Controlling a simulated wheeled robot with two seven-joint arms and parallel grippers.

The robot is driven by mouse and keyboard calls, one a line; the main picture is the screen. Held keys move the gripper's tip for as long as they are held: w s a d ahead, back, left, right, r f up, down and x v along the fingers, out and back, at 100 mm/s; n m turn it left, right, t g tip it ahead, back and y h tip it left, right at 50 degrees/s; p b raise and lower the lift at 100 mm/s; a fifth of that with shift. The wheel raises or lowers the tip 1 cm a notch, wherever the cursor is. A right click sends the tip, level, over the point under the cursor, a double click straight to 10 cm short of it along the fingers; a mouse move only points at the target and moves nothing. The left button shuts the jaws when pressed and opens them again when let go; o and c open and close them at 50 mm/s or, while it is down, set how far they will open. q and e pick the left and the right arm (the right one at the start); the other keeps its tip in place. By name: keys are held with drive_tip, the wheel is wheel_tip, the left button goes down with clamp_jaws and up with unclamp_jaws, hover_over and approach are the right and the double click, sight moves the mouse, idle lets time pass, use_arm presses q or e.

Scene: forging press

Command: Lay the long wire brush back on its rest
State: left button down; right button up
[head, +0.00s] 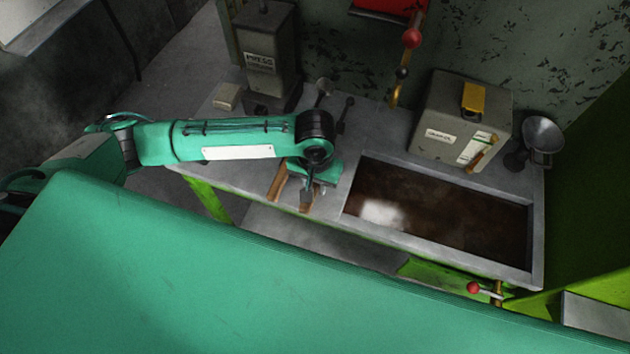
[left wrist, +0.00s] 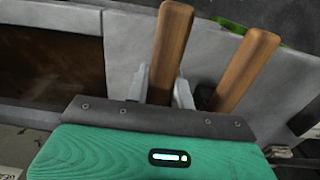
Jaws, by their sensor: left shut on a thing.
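My left gripper (head: 314,190) is low over the front edge of the grey bench, left of the sunken tank. In the left wrist view its fingers (left wrist: 162,92) close on both sides of a wooden handle (left wrist: 170,45), which I take to be the long wire brush. A second wooden handle (left wrist: 243,68) lies beside it, to the right and apart from the fingers. In the head view one wooden handle (head: 278,184) shows left of the gripper. The bristles are hidden, and I cannot make out the rest clearly. My right gripper is not in view.
The tank (head: 440,211) with a dark brown inside fills the bench's right part. A grey box (head: 445,110) and a metal funnel-like cup (head: 543,136) stand behind it. A labelled grey canister (head: 270,62) and a small block (head: 228,97) stand at the back left.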

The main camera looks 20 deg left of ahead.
use_arm(q)
drive_tip(key=shift+f, duration=0.15)
drive_tip(key=c, duration=1.1)
unclamp_jaws()
wheel_tip(320, 180, up, 14)
drive_tip(key=shift+f+b, duration=0.1)
drive_tip(key=shift+b, duration=0.4)
